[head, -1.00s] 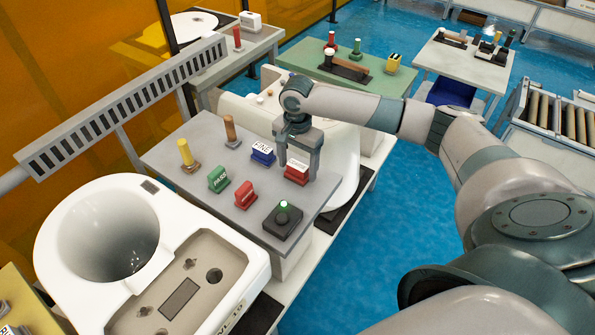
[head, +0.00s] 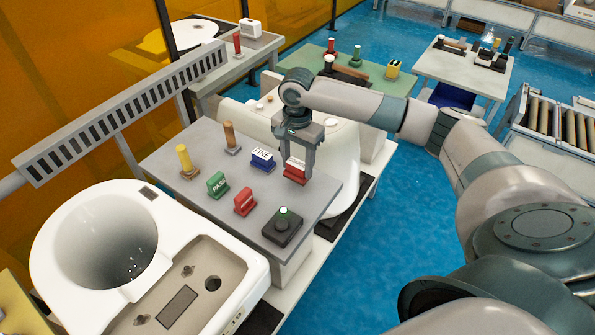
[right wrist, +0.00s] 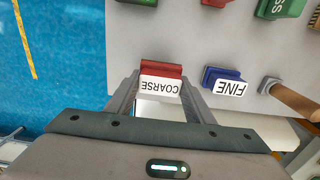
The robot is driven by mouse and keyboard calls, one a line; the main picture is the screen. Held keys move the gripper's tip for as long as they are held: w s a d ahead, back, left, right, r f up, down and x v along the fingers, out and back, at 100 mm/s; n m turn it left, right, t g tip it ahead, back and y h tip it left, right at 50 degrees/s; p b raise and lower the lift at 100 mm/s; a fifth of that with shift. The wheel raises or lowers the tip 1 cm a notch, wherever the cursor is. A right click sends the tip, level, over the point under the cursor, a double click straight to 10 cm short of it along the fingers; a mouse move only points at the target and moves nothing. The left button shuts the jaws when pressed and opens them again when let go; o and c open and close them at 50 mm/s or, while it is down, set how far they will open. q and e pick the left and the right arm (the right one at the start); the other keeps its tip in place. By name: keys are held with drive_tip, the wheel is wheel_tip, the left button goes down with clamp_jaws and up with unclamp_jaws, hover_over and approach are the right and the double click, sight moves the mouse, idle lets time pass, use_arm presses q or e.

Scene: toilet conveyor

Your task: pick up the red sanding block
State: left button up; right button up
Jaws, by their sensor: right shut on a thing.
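The red sanding block (head: 295,171) has a white label and is between the fingers of my right gripper (head: 296,175) at the far right corner of the grey table (head: 320,190). In the right wrist view the block (right wrist: 161,71) reads COARSE, and the right gripper's fingers (right wrist: 160,95) are on both its sides, shut on it. Whether its underside is clear of the table is hard to tell. My left gripper does not show.
A blue FINE block (head: 262,158) stands just left of the red one. A green stamp (head: 217,185), a red stamp (head: 244,202), a black box with a green button (head: 283,225), and yellow (head: 184,158) and brown (head: 230,137) handles share the table. A white toilet (head: 100,240) stands at left.

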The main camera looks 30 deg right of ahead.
drive_tip(key=s+d+r+b, duration=0.3)
drive_tip(key=s+d+r, duration=0.4)
drive_tip(key=d+r, duration=0.1)
drive_tip(key=shift+d, duration=0.65)
drive_tip(key=shift+o, duration=0.9)
drive_tip(key=shift+f, duration=0.1)
drive_tip(key=shift+s, duration=0.1)
